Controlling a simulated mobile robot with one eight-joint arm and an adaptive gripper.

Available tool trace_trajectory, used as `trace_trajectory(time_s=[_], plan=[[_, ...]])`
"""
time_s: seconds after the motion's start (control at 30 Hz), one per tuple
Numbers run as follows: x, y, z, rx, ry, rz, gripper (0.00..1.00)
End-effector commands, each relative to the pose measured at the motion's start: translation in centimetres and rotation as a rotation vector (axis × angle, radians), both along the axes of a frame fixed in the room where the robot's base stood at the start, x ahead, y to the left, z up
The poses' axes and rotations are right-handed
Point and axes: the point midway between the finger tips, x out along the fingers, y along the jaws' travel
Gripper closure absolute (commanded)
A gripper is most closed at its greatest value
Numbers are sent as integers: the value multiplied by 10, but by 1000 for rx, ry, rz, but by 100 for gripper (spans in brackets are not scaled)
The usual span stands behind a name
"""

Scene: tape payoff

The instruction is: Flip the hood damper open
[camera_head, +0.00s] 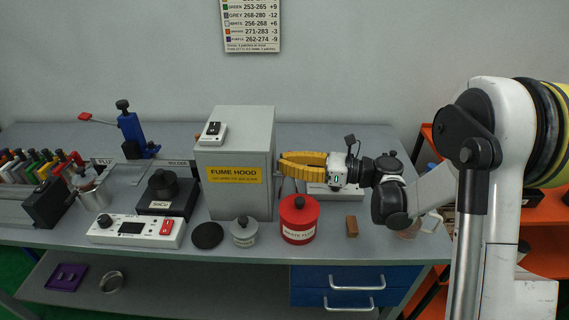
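The fume hood (235,150) is a grey box with a yellow label, standing on the bench left of my gripper. A small white box with a dark rocker switch (213,130) sits on its sloping front top. I cannot make out a damper for certain; a small grey part shows at the hood's right side, partly hidden by my fingers. My gripper (283,164) has yellow fingers pointing left, close beside the hood's right side. Whether they touch it I cannot tell. Nothing is visibly held, and the finger gap is unclear.
A red canister (299,222), a grey lidded pot (244,232) and a black disc (207,236) stand before the hood. A small brown block (352,226) is to the right. A pale device is partly hidden beneath my gripper.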

Motion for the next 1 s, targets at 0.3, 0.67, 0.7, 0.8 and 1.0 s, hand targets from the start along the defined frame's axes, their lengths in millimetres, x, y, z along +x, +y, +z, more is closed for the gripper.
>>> trace_trajectory(time_s=[0.3, 0.67, 0.7, 0.8, 1.0], plan=[[-4, 0, 0, -5, -113, -1, 100], [-5, 0, 0, -6, -135, -1, 100], [-5, 0, 0, -6, -135, -1, 100], [-5, 0, 0, -6, -135, 0, 100], [-5, 0, 0, -6, -134, 0, 68]])
